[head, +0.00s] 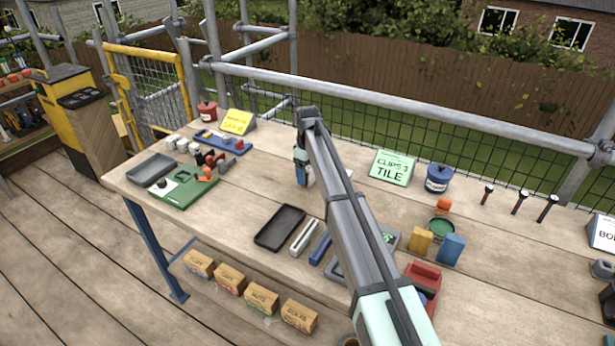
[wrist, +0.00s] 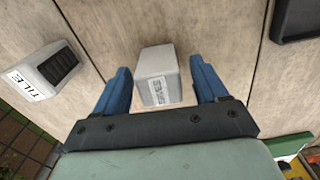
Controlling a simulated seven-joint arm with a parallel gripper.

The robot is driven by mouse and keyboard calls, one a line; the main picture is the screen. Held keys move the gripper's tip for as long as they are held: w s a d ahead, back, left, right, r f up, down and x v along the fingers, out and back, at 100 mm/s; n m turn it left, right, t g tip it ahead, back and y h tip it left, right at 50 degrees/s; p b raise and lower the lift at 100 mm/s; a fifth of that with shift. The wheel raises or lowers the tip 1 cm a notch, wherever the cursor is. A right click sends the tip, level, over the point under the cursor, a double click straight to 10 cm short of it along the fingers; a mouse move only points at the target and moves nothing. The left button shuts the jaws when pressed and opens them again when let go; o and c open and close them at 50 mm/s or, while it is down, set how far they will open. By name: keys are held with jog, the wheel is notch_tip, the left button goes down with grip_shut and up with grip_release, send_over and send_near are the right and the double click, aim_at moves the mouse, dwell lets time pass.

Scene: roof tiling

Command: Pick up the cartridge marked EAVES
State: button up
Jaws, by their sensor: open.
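In the wrist view a pale grey block-shaped cartridge (wrist: 158,75) stands on the planks between my gripper's blue fingers. Its small label faces my gripper and is too blurred to read, so I cannot tell whether it says EAVES. My gripper (wrist: 162,80) is open, with a finger on each side and a visible gap at both sides. A second white cartridge (wrist: 45,72) with black slots, marked TILE, lies to the left, outside the fingers. In the head view my gripper (head: 303,175) is low over the middle of the bench, and the cartridge there is hidden.
A dark tray (head: 280,228) lies in front of my gripper, with a pale bar (head: 304,238) beside it. A green board (head: 184,188) holds small parts at left. A sign reading CLIPS 3 TILE (head: 391,167) stands to the right. A scaffold rail runs behind the bench.

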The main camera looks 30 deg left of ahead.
jog(key=shift+f, duration=0.3)
jog(key=shift+c, duration=0.4)
jog(key=c, duration=1)
